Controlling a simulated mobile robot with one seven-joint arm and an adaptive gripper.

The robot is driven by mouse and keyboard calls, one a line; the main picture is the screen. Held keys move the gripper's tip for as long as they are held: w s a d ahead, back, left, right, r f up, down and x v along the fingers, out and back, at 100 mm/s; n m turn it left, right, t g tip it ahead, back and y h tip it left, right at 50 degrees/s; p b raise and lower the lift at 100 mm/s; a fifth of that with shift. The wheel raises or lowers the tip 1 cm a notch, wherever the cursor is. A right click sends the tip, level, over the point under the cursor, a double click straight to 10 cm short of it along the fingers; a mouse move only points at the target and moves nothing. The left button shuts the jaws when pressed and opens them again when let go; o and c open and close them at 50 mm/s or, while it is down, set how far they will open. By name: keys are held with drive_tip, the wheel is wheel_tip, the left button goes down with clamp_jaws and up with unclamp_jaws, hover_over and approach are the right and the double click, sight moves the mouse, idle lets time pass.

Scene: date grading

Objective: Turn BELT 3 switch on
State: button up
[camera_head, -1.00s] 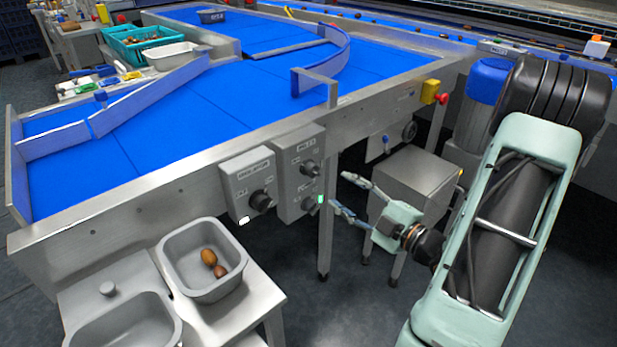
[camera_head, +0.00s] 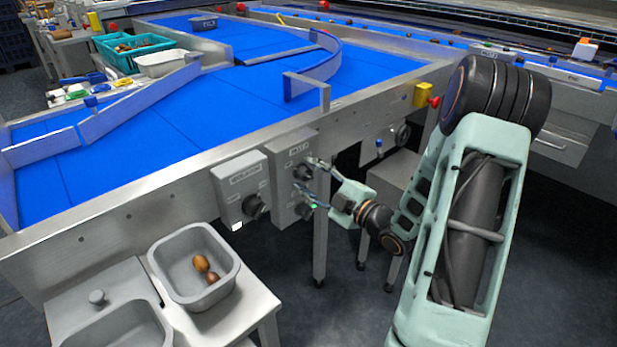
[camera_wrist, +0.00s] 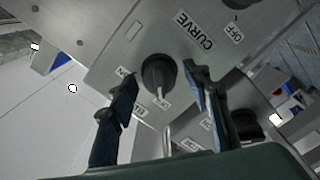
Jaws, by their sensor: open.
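Two grey switch boxes hang on the front of the blue-belted table. The right switch box (camera_head: 281,190) has an upper black knob (camera_head: 303,172) and a lower black knob (camera_head: 304,209), with a green light beside the lower one. My gripper (camera_head: 306,175) is open, its fingers to either side of the upper knob. In the wrist view, a black knob (camera_wrist: 158,75) with a pale pointer lies between my fingertips (camera_wrist: 157,85); contact cannot be told. A partly hidden label beside it seems to begin "BEL". A "CURVE" label (camera_wrist: 195,30) and an "OFF" label (camera_wrist: 234,33) are nearby.
The left switch box (camera_head: 240,188) has one knob and a lit white lamp. Below it stands a grey bin (camera_head: 165,262) holding two dates. A table leg (camera_head: 320,250) and a steel cabinet (camera_head: 392,172) are close to my gripper. A red button on a yellow box (camera_head: 423,95) is farther right.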

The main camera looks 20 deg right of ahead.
drive_tip(key=c, duration=1.1)
drive_tip(key=shift+c, duration=0.2)
